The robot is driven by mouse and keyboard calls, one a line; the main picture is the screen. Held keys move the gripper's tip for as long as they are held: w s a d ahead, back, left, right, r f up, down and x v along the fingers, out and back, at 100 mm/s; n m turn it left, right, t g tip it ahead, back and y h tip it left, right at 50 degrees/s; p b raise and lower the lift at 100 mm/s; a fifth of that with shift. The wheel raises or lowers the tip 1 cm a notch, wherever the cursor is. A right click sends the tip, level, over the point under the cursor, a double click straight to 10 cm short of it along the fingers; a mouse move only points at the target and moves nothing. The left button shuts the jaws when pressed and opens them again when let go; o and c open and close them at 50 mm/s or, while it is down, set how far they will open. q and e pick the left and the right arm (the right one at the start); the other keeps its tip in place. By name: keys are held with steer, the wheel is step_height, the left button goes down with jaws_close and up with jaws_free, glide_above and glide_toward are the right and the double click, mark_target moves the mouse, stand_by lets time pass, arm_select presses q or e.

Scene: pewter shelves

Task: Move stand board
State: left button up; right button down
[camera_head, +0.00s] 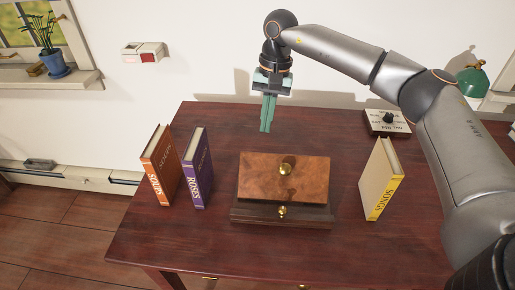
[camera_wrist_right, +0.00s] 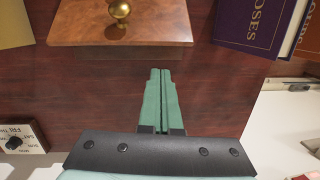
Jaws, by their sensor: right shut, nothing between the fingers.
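A wooden piece with a burl-grain board (camera_head: 258,178) and a brass knob sits mid-table on a darker wooden base (camera_head: 252,215), which has a second knob at its front. I cannot tell which part is the stand board. The board also shows at the top of the right wrist view (camera_wrist_right: 165,28). My right gripper (camera_head: 266,129) has green fingers, closed together and empty. It points down over the back of the table, behind the board and apart from it. The fingers also show in the right wrist view (camera_wrist_right: 160,73). My left gripper is not in view.
On the dark red table (camera_head: 215,112), an orange book (camera_head: 162,168) and a purple book (camera_head: 197,170) stand left, and a cream book (camera_head: 379,180) stands right. A small dial sign (camera_head: 386,122) and a green lamp (camera_head: 473,80) are at the back right. The wall is close behind.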

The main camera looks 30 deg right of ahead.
steer(key=shift+n+h, duration=0.3)
steer(key=shift+h, duration=0.3)
steer(key=f, duration=0.3)
steer(key=d+f+b, duration=0.1)
steer(key=f, duration=0.2)
steer(key=d+f, duration=0.1)
steer(key=f, duration=0.2)
steer(key=shift+s+d+f, duration=0.1)
steer(key=shift+s+d, duration=0.1)
steer(key=shift+s, duration=0.2)
steer(key=s+r, duration=0.1)
steer(key=a+r, duration=0.1)
steer(key=shift+s+a+r, duration=0.1)
steer(key=shift+s+r, duration=0.3)
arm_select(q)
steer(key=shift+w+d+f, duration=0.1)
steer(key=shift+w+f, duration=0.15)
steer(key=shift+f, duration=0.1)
arm_select(e)
steer(key=shift+s+a+r, duration=0.15)
steer(key=shift+s+r, duration=0.05)
steer(key=shift+s, duration=0.05)
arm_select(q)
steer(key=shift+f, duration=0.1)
